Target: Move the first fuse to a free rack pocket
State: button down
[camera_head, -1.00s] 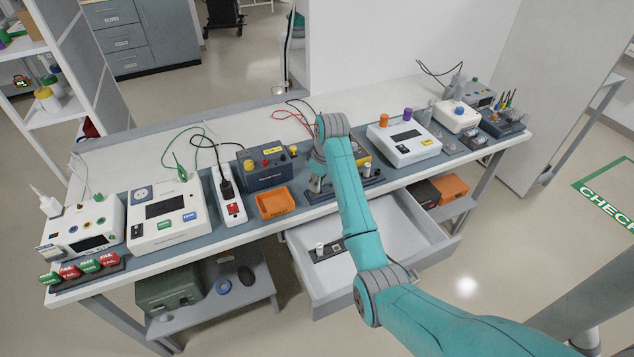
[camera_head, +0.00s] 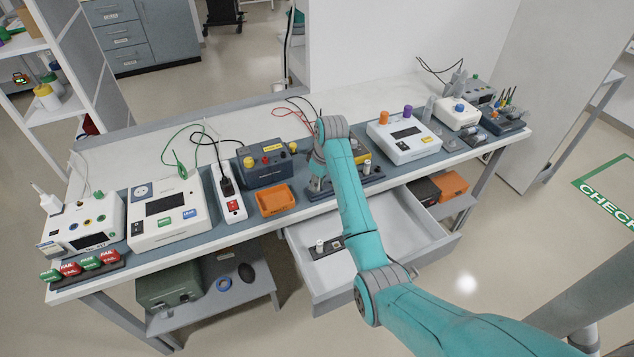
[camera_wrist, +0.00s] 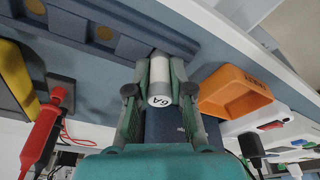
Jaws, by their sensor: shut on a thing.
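My gripper (camera_wrist: 160,72) is shut on a white cylindrical fuse (camera_wrist: 159,82) marked "6A" in the wrist view. The labelled end faces the camera. The dark blue-grey rack (camera_wrist: 124,43) lies just beyond it, with round pockets along its top, and the fuse is at or over the rack's near end. I cannot tell whether its far end is inside a pocket.
An orange tray (camera_wrist: 235,92) lies right of my gripper. A red probe (camera_wrist: 42,137) and a yellow-fronted device (camera_wrist: 15,78) are at left. Below the bench, an open drawer (camera_head: 405,232) holds a dark holder with a white cylinder (camera_head: 320,246). Bench instruments stand on both sides.

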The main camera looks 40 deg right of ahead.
jog(key=shift+f, duration=0.1)
jog(key=c, duration=1)
grip_release()
jog(key=shift+o, duration=0.2)
jog(key=v, duration=0.7)
jog(key=shift+r, duration=0.3)
